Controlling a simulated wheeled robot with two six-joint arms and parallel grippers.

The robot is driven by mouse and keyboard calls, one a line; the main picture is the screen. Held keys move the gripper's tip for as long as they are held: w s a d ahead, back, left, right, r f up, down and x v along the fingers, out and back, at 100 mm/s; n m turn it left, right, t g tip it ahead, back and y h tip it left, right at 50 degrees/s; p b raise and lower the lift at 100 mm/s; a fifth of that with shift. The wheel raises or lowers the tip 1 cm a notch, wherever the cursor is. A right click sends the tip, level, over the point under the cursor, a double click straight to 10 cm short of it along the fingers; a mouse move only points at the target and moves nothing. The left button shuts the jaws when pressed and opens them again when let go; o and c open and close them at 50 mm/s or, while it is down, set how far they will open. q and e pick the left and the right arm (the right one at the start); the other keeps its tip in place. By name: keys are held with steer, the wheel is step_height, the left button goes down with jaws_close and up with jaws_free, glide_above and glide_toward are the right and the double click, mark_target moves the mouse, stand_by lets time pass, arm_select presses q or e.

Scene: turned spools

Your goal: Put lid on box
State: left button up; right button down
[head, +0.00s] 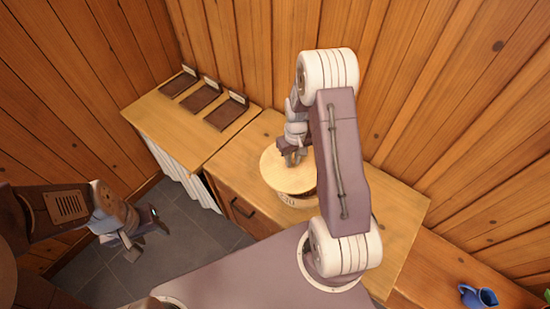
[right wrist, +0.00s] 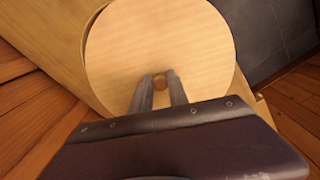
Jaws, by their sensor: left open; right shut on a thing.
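The round pale wooden lid (head: 274,171) lies flat over the round box (head: 291,201) on the wooden counter. My right gripper (head: 293,159) is shut on the lid's small knob. In the right wrist view the lid (right wrist: 160,40) fills the middle, with the knob between the two fingers (right wrist: 160,82). The lid covers the top of the box, and my right arm hides their right side. I cannot tell whether the lid rests on the rim or is held just above it. My left gripper (head: 140,238) is open and empty, over the floor at the left, well away from the box.
Several dark trays (head: 201,98) with small cards stand on the counter (head: 165,125) at the back left. A blue jug (head: 478,296) stands at the lower right, near a bit of green plant. Plank walls close in behind. The counter left of the box is clear.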

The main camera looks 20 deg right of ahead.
mark_target(306, 163)
arm_select(q)
step_height(306, 163, up, 5)
steer(key=p, duration=0.3)
arm_select(e)
steer(key=shift+m, duration=0.3)
steer(key=d, duration=0.1)
steer(key=s+d, duration=0.1)
steer(key=d, duration=0.2)
steer(key=shift+s+d, duration=0.35)
steer(key=shift+s, duration=0.05)
steer(key=shift+d+f, duration=0.1)
steer(key=shift+f, duration=0.05)
steer(key=shift+w+f+b, duration=0.15)
steer(key=shift+f+b, duration=0.2)
steer(key=shift+b, duration=0.05)
steer(key=shift+f+b, duration=0.8)
steer(key=shift+f, duration=0.1)
arm_select(q)
steer(key=shift+s+a+f+b, duration=0.1)
steer(key=shift+f+b, duration=0.9)
steer(key=shift+f, duration=1.25)
arm_select(e)
steer(key=shift+f, duration=1.45)
arm_select(q)
steer(key=shift+f, duration=0.15)
arm_select(e)
steer(key=shift+f, duration=0.15)
steer(key=c, duration=1.2)
jaws_free()
